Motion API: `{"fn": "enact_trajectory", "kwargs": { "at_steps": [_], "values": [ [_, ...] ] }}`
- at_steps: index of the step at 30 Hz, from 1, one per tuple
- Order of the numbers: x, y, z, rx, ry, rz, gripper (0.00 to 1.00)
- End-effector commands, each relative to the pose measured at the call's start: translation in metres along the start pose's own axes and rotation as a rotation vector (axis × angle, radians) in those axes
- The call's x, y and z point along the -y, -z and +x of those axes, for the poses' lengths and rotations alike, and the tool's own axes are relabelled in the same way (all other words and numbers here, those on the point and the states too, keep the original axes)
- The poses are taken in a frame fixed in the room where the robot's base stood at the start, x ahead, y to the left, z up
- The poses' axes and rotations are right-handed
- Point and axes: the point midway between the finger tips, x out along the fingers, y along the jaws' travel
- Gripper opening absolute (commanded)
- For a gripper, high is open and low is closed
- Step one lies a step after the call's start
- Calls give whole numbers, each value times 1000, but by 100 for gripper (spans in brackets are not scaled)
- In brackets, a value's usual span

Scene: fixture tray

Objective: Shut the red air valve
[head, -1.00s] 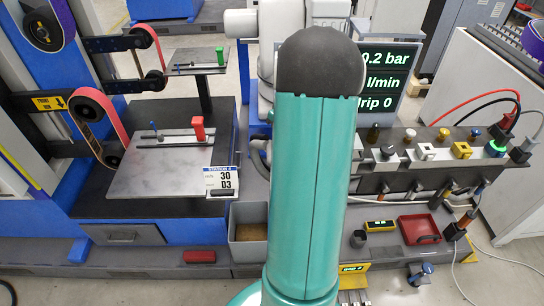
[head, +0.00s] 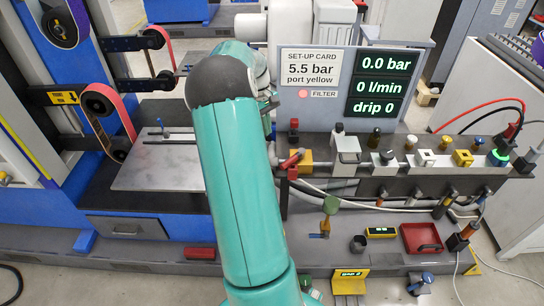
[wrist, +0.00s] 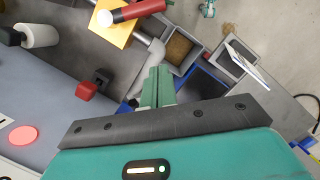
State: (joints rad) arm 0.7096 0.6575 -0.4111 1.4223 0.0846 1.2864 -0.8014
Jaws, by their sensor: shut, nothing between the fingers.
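The red air valve (head: 292,160) is a red handle on a yellow block (head: 306,161) at the left end of the fitting row. In the head view the handle lies slantwise. In the wrist view the red handle (wrist: 138,11) and yellow block (wrist: 110,29) are at the top edge, beyond my fingertips and slightly left. My gripper (wrist: 158,72) shows as two green fingers shut together with nothing between them, apart from the handle. In the head view my arm hides the gripper.
The display panel (head: 340,120) stands behind the row, with a screen (head: 384,64) reading 0.0 bar. Hoses (head: 345,199) run below. A grey bin (wrist: 180,50) lies beyond my fingers in the wrist view.

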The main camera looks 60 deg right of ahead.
Motion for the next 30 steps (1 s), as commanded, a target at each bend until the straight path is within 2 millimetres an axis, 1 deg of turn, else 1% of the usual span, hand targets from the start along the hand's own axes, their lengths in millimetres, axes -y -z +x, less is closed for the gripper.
{"fn": "enact_trajectory", "kwargs": {
  "at_steps": [4, 8, 11, 21, 22, 24, 27, 30],
  "values": [
    [-5, -3, 2, 11, -3, 10, 0],
    [-6, -5, 15, 12, 0, 15, 0],
    [-7, -5, 33, 13, 1, 16, 0],
    [-6, -6, 100, 11, 0, 15, 0],
    [-6, -8, 103, 11, 0, 16, 0],
    [-6, -22, 100, 7, -2, 15, 0],
    [-5, -34, 100, 8, -2, 14, 0],
    [-4, -42, 101, 8, -2, 11, 0]
  ]
}}
